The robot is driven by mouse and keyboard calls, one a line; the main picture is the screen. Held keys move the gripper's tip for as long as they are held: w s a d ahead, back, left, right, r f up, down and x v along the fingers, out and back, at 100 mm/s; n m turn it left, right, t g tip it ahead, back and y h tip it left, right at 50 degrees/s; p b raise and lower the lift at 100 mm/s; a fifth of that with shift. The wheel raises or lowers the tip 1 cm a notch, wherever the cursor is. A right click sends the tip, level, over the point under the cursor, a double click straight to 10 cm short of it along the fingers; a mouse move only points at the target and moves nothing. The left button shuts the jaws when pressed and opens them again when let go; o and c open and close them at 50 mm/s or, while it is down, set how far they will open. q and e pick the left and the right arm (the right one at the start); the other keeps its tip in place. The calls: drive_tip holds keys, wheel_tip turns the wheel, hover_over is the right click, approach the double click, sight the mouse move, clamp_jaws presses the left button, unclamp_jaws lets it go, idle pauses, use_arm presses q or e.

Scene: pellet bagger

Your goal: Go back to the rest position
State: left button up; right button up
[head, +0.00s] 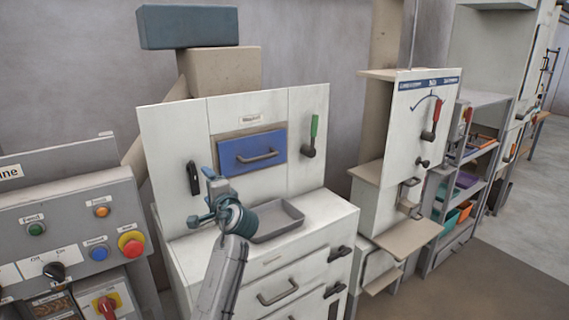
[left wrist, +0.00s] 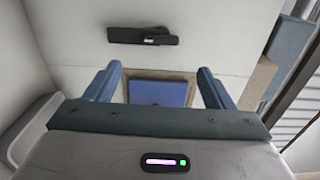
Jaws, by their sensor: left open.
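My left gripper (head: 204,196) is raised in front of the white cabinet (head: 168,131), left of the blue drawer. In the left wrist view its two blue-grey fingers (left wrist: 159,84) stand apart with nothing held between them. The blue drawer front (head: 238,152) with its grey bar handle looks shut; a blue panel also shows between the fingers in the left wrist view (left wrist: 158,93). A black handle (head: 193,177) on the cabinet is just left of the gripper. My right gripper is out of view.
A grey tray (head: 296,213) sits on the cabinet's ledge, right of my gripper. A green-handled lever (head: 313,135) is on the right panel. A grey control panel (head: 70,220) with coloured buttons stands at left. Another white machine (head: 402,125) and shelves stand at right. Floor at far right is clear.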

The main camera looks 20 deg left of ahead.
use_arm(q)
drive_tip(key=s+d+f+n+g+h, duration=0.1)
drive_tip(key=s+d+f+n+h, duration=0.15)
drive_tip(key=s+f, duration=0.75)
drive_tip(key=s+d+f+n+g+h, duration=0.15)
drive_tip(key=s+f+h, duration=0.25)
drive_tip(key=s+f, duration=0.65)
drive_tip(key=s+d+f+n+g+h, duration=0.1)
drive_tip(key=s+d+f+g+h, duration=0.15)
drive_tip(key=s, duration=0.55)
drive_tip(key=s+d+f+n+g+h, duration=0.15)
drive_tip(key=s+d+f, duration=0.25)
drive_tip(key=s, duration=0.5)
drive_tip(key=s+d+f+n+g+h, duration=0.1)
drive_tip(key=s+d+f+g+h, duration=0.2)
drive_tip(key=s, duration=0.5)
drive_tip(key=s+a+f+b, duration=0.1)
drive_tip(key=a+f+b, duration=0.15)
drive_tip(key=f, duration=3.25)
drive_tip(key=s+a+f+b, duration=0.1)
drive_tip(key=s+f, duration=1.7)
drive_tip(key=f, duration=0.1)
drive_tip(key=shift+a+g, duration=0.4)
drive_tip(key=shift+g, duration=0.05)
